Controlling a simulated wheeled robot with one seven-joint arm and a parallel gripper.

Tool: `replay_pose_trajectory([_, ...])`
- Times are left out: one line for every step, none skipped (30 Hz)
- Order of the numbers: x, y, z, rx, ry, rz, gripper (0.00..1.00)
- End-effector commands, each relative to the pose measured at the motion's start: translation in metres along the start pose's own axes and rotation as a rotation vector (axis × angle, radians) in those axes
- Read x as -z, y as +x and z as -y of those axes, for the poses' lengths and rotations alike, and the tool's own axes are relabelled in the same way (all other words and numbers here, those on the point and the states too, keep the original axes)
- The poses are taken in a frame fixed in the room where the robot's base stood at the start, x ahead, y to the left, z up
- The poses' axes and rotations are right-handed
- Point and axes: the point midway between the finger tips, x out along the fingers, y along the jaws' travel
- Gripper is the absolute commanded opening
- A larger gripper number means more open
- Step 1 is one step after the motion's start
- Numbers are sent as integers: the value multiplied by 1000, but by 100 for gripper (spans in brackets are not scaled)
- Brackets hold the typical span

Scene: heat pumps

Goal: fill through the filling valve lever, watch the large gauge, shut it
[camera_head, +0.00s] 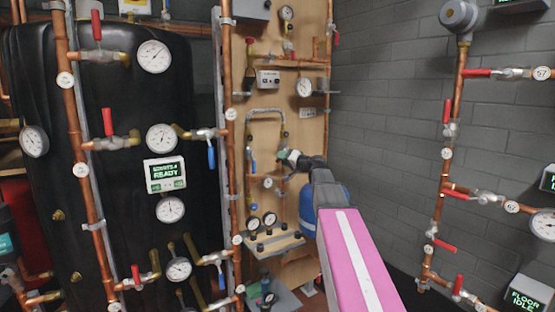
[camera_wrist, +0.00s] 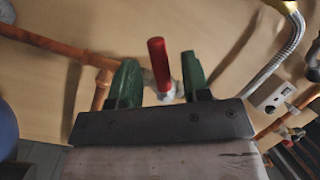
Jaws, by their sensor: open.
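A red lever (camera_wrist: 160,62) on a small metal valve shows in the wrist view, apparently the filling valve lever. My gripper (camera_wrist: 160,75) is open, with its green fingers on either side of the lever and a gap on both sides. In the head view my gripper (camera_head: 288,156) is in front of the wooden board, and the lever is hidden there. A round white gauge (camera_head: 304,87) is on the board above my gripper. Several other gauges are on the tank, so I cannot tell for sure which is the large one. Its reading is too small to make out.
Copper pipes (camera_wrist: 50,43) and a braided hose (camera_wrist: 284,52) run close to my gripper. A black tank (camera_head: 110,110) with several gauges stands to the left. Red-handled valves (camera_head: 447,112) line the grey wall at right.

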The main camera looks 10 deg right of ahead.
Motion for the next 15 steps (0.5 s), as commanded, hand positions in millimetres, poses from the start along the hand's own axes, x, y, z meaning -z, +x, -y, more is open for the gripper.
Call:
replay_pose_trajectory([1,10,-1,0,0,1,43])
replay_pose_trajectory([1,15,-1,0,0,1,43])
replay_pose_trajectory([1,20,0,1,0,1,43])
replay_pose_trajectory([1,23,0,1,0,1,43])
replay_pose_trajectory([1,26,0,1,0,1,43])
replay_pose_trajectory([1,29,0,0,0,1,43])
replay_pose_trajectory([1,31,0,0,0,1,43])
replay_pose_trajectory([1,33,0,0,0,0,43])
replay_pose_trajectory([0,34,0,0,0,0,43])
replay_pose_trajectory([0,35,0,0,0,0,43])
replay_pose_trajectory([0,36,0,-1,0,0,43])
replay_pose_trajectory([0,37,0,-1,0,0,43])
replay_pose_trajectory([0,37,0,-1,0,0,43])
replay_pose_trajectory([0,37,0,-1,0,0,43])
replay_pose_trajectory([0,37,0,-1,0,0,43])
